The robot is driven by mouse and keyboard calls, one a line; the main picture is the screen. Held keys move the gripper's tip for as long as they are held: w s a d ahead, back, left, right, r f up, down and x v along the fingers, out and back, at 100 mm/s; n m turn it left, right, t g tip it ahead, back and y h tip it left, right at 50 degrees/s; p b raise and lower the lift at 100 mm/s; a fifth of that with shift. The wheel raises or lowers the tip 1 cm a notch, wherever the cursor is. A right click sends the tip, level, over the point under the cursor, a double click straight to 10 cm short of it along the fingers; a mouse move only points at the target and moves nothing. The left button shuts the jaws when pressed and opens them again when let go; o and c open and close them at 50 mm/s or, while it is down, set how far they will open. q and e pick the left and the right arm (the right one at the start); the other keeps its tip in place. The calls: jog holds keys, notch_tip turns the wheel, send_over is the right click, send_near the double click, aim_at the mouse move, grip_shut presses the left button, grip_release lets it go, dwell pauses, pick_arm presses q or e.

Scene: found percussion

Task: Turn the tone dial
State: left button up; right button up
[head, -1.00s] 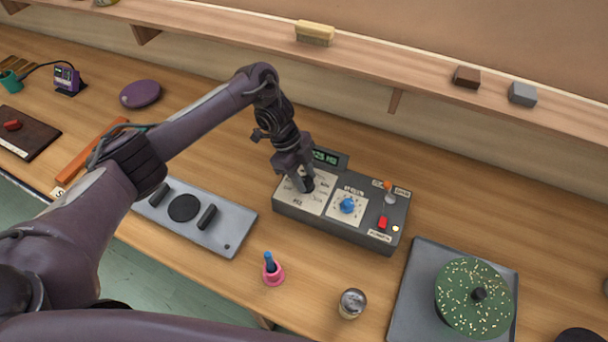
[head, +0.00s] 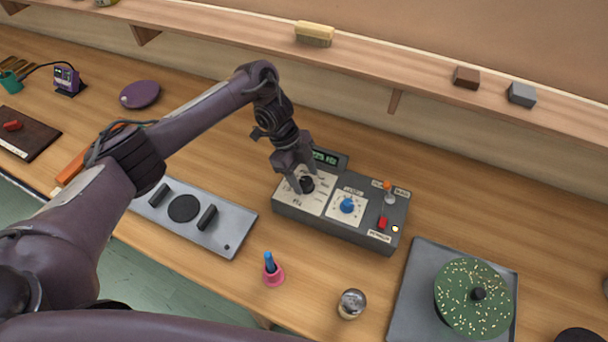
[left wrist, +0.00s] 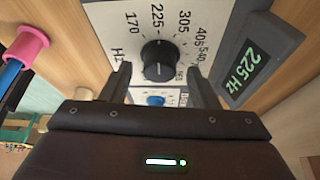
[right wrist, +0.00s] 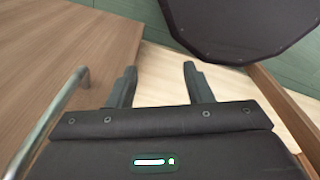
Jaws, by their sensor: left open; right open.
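The tone dial is a black knob (head: 307,184) on the left panel of a grey box (head: 335,232); it also shows in the left wrist view (left wrist: 158,58), ringed by labels 170, 225, 305, 405, 540 and Hz. A small display (left wrist: 250,72) beside it reads 225 Hz. My left gripper (head: 299,182) is open at the dial, its fingers reaching down to it. In the left wrist view its fingertips (left wrist: 158,76) lie on either side of the knob, with gaps showing. My right gripper (right wrist: 159,70) is open and empty, away from the box.
A blue knob (head: 347,205), a toggle with an orange tip and a red switch share the box. A grey plate with black pads (head: 228,239) lies left. A pink holder (head: 273,275) and metal cup (head: 351,304) stand in front. A green disc (head: 473,298) is right.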

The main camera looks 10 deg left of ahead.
pick_arm(q)
jog(key=s+v, duration=0.1)
jog(key=v, duration=0.6)
jog(key=shift+w+r, duration=0.2)
jog(key=shift+w, duration=0.35)
dwell(1.0)
